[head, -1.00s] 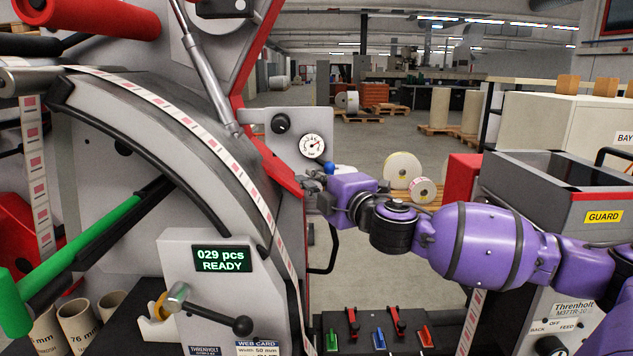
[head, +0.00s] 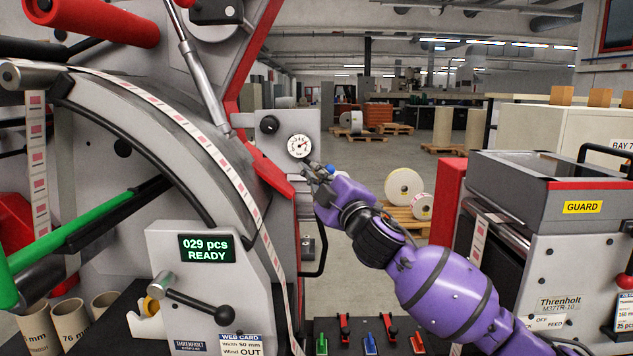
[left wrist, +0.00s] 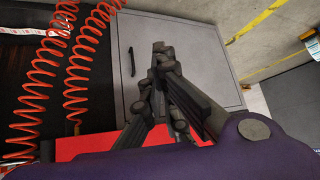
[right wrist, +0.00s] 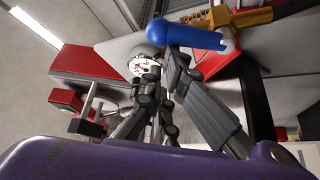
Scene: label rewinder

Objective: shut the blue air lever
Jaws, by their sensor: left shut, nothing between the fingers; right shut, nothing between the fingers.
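The blue air lever (head: 329,169) shows as a small blue piece just below and right of the pressure gauge (head: 300,146). In the right wrist view the lever (right wrist: 195,37) lies nearly crosswise, close to my fingertips, with a brass-coloured fitting (right wrist: 250,18) at its right. My right gripper (head: 308,172) is shut and empty beside the lever; its fingers (right wrist: 160,72) are below the lever in the wrist view. I cannot tell whether they touch it. My left gripper (left wrist: 160,58) is shut and empty, in front of a grey cabinet door (left wrist: 185,55).
The rewinder's red-edged frame (head: 268,172) stands just left of my right gripper. A black handle (head: 320,250) is below it. A guarded machine (head: 570,250) stands at the right. Red coiled hoses (left wrist: 45,75) hang left of my left gripper.

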